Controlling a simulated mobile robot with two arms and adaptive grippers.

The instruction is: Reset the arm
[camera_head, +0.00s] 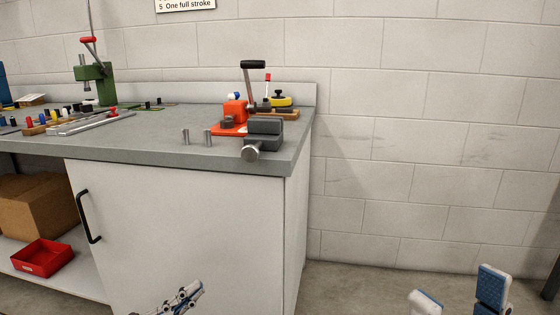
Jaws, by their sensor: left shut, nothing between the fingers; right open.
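My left gripper (184,298) shows at the bottom edge, in front of the white cabinet door. Its fingers are together with nothing between them. My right gripper (458,296) shows at the bottom right, over the floor. Its two blue-and-white fingers are wide apart and empty. Both grippers are below the worktop and apart from everything on it. Most of both arms is out of the picture.
A green press (95,83) stands further left. A red bin (41,257) and cardboard box (38,205) sit below. Floor at right is clear.

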